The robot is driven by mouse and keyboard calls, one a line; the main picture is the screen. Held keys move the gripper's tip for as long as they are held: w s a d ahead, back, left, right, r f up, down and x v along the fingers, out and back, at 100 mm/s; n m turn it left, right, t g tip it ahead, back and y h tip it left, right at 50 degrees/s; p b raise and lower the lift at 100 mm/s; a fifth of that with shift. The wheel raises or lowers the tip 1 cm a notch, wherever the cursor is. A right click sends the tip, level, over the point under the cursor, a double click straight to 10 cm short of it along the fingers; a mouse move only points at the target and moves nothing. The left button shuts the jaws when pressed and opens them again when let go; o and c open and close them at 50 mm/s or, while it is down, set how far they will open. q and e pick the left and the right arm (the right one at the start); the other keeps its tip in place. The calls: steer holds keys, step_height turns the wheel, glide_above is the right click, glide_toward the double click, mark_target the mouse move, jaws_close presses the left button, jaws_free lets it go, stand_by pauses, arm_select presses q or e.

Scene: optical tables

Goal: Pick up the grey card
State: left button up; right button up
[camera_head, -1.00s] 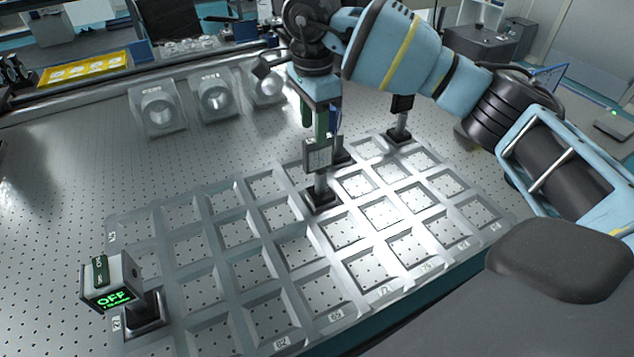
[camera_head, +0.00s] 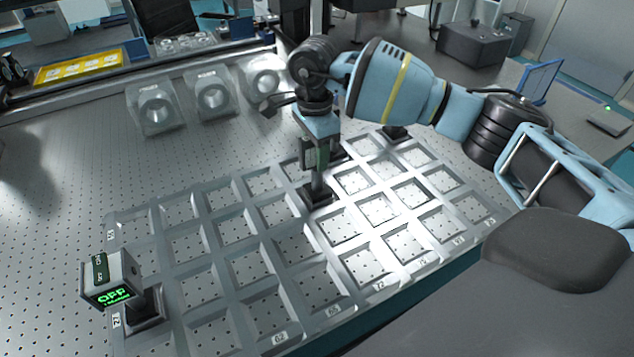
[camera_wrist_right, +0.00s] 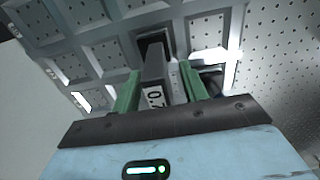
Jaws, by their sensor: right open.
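My right gripper (camera_head: 316,158) points down over a small block on a black post stand (camera_head: 317,194) in the tray. In the right wrist view its two green fingers (camera_wrist_right: 160,78) are open, one on each side of a dark grey block (camera_wrist_right: 153,66) with a white number label and a light grey, card-like plate (camera_wrist_right: 177,82) beside it. This plate seems to be the grey card; it is between the fingers, and I cannot tell whether they touch it. In the head view the fingers largely hide it. My left gripper is not in view.
The grey grid tray (camera_head: 232,309) has many empty compartments. A block with a green "OFF" display (camera_head: 110,280) stands at its front left corner. Another black stand (camera_head: 396,133) is at the back right. Clear ring-like mounts (camera_head: 213,95) stand behind on the perforated table.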

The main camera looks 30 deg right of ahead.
jaws_close()
steer(key=shift+r, duration=0.1)
stand_by(1.3)
